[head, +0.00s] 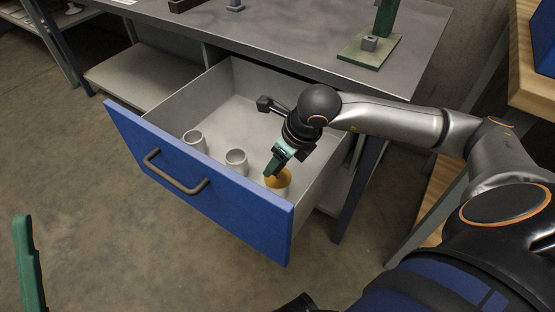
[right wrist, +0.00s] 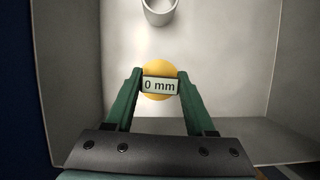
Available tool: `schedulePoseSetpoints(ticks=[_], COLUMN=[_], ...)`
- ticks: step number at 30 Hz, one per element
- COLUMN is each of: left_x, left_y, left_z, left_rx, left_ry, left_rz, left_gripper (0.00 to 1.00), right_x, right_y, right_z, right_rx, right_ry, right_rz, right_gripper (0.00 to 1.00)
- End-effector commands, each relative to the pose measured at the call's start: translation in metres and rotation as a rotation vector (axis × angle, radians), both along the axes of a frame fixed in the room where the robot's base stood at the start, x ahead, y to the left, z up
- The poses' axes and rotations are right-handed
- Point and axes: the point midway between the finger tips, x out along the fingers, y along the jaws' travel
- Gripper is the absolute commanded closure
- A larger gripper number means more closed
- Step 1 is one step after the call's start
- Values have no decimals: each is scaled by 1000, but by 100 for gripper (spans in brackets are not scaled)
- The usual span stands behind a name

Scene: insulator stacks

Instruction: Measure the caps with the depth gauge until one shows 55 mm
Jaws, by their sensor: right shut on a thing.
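My right gripper (head: 275,167) is shut on the yellow depth gauge (head: 279,180) inside the open drawer. In the right wrist view the green fingers grip the gauge (right wrist: 160,66) from both sides, and its display (right wrist: 160,86) reads "0 mm". The gauge is directly over or on a pale cap (head: 282,191) at the drawer's front right; I cannot tell whether they touch. A middle cap (head: 236,163) and a left cap (head: 195,141) stand upright with open tops. One cap (right wrist: 159,8) shows at the wrist view's top edge. One green finger of my left gripper (head: 29,265) shows at lower left.
The blue-fronted drawer (head: 190,185) is pulled out, with a dark handle (head: 176,176). Its walls stand close around the right gripper. Above is a grey tabletop (head: 285,40) with a green stand (head: 369,52). The drawer floor behind the caps is clear.

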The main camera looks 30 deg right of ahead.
Motion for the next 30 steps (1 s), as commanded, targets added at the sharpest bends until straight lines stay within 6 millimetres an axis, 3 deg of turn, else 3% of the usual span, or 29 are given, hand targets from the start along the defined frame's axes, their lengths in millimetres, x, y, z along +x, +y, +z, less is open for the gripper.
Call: schedulePoseSetpoints(ticks=[12, 13, 22, 30], left_x=[0, 0, 0, 0], left_y=[0, 0, 0, 0], left_z=[-6, -6, -5, -5], left_rx=[0, 0, 0, -2], left_ry=[0, 0, 0, 1], left_rz=[0, 0, 0, -1], left_gripper=[50, 50, 50, 50], right_x=[0, 0, 0, 0], right_y=[0, 0, 0, 0], right_z=[-5, -5, -5, -6], right_rx=[1, 1, 0, -1], right_ry=[-2, -2, -1, 2], right_rz=[0, 0, 0, 0], right_gripper=[100, 44, 11, 10])
